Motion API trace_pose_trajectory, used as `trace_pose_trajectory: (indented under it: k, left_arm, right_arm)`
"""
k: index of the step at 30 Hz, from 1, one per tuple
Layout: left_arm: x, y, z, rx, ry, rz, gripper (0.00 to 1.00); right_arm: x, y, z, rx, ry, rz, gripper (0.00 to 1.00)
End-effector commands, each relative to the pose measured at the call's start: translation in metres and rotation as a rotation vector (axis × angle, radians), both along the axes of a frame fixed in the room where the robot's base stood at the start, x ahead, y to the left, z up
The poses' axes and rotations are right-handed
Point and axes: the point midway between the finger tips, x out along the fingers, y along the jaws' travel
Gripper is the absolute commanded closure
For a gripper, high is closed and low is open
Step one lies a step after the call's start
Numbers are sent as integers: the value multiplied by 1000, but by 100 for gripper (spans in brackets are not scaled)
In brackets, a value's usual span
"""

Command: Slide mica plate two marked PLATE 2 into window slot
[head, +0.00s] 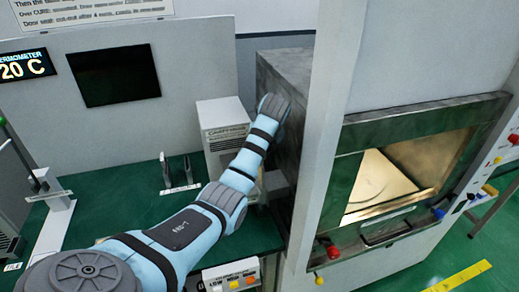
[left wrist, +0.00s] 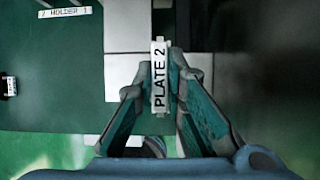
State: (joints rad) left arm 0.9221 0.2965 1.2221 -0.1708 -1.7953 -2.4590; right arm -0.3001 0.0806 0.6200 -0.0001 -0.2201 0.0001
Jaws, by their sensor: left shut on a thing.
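In the left wrist view, a narrow white plate marked PLATE 2 (left wrist: 158,78) stands between the fingers of my left gripper (left wrist: 160,98), which is shut on it. The label is seen nearly edge-on to the camera, upright in the picture. In the head view my left arm reaches right and away, and its gripper and the plate are hidden behind the wrist and the grey cabinet (head: 286,75). I cannot make out the window slot in either view. My right gripper is not in view.
A white vented box (head: 222,125) and small upright holders (head: 165,172) stand on the green bench (head: 120,195). A HOLDER 1 label (left wrist: 65,12) shows in the left wrist view.

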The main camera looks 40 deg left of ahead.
Motion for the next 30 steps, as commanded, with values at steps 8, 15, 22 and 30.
trace_pose_trajectory:
  k: [8, 15, 22, 30]
  left_arm:
    - [0, 0, -6, 0, 0, 0, 100]
    - [0, 0, -11, 0, 0, 0, 100]
    - [0, 0, -15, 0, 0, 1, 100]
    - [0, 0, -21, 0, 0, 1, 100]
  right_arm:
    - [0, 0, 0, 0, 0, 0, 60]
    - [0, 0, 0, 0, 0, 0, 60]
    - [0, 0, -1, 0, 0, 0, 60]
    - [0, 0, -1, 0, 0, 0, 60]
